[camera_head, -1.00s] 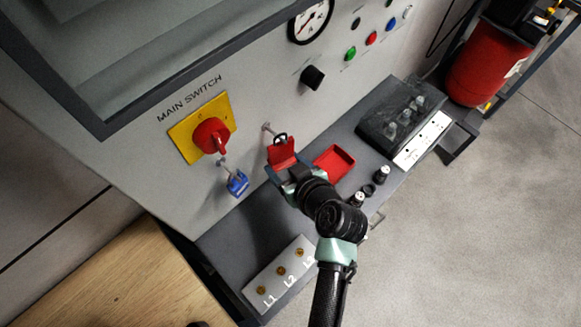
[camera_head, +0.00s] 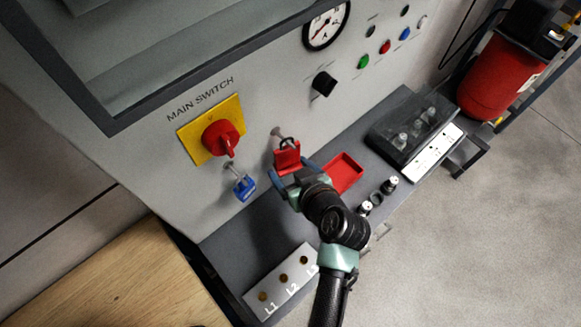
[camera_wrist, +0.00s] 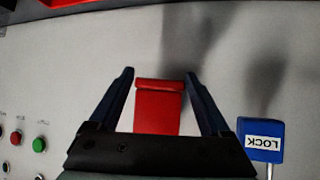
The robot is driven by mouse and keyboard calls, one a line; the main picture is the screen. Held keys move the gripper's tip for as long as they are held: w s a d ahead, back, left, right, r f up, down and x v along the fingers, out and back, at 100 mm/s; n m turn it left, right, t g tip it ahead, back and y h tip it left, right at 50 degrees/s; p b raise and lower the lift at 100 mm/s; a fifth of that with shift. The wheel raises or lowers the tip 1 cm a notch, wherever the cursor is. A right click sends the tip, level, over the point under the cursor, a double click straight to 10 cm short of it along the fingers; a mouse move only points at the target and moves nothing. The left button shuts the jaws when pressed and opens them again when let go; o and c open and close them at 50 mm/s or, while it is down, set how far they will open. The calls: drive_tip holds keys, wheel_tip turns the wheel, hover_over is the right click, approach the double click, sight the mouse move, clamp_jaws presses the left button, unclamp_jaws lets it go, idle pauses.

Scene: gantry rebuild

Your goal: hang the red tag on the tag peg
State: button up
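The red tag (camera_head: 287,158) hangs upright at the tag peg (camera_head: 277,132) on the grey panel. Its dark loop (camera_head: 288,142) appears to be around the peg, though the exact contact is too small to tell. My gripper (camera_head: 290,168) is open just in front of the tag, with one blue finger on each side of it. In the wrist view, the tag (camera_wrist: 157,108) stands between the spread fingers of my gripper (camera_wrist: 159,74), with a gap on both sides. The peg is not visible in the wrist view.
A blue lock (camera_head: 243,187) hangs left of the tag, below the red main switch (camera_head: 221,138); it also shows in the wrist view (camera_wrist: 261,138). A red tray (camera_head: 343,172) lies on the shelf to the right. Black-and-white small parts (camera_head: 366,208) stand near the shelf edge.

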drive_tip(key=shift+o, duration=1)
drive_tip(key=b+v, duration=0.2)
drive_tip(key=v, duration=1.1)
drive_tip(key=shift+b, duration=0.3)
drive_tip(key=shift+s, duration=0.15)
